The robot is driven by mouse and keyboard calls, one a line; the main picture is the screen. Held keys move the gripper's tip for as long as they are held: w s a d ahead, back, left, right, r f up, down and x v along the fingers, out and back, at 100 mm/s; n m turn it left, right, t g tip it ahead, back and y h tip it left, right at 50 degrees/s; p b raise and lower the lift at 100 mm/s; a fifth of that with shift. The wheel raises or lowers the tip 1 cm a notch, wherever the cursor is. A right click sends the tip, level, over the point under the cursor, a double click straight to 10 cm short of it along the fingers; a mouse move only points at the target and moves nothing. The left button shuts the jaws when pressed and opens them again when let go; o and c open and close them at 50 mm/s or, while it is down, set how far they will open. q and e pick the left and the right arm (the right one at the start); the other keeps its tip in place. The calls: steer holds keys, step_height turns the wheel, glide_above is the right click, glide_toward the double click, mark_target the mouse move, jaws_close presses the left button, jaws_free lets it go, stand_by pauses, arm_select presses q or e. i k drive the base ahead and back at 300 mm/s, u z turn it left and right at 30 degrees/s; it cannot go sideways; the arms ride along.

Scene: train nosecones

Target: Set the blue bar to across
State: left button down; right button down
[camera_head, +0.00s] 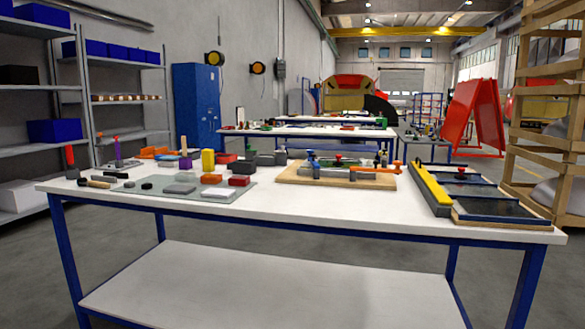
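A wooden board (287,178) with a grey fixture stands on the right half of the white table (300,208). A small blue piece (310,154) stands up at the fixture's left end. It may be the blue bar, but it is too small to tell which way it is set. A red knob (338,158) is at the fixture's middle. An orange bar (372,169) lies along its right part, with an orange upright piece (397,165) at the end. Neither of my grippers is in view.
A grey mat (225,195) with several blocks and tools fills the table's left. A yellow-topped bar (431,187) and dark shallow trays (492,208) are at the right. The table's front middle is clear. Shelves (95,75) stand left and wooden racking (545,120) right.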

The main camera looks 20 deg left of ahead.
mark_target(313, 159)
steer(key=z, duration=0.7)
steer(key=k, duration=0.25)
steer(key=u, duration=1.95)
steer(key=i, duration=0.95)
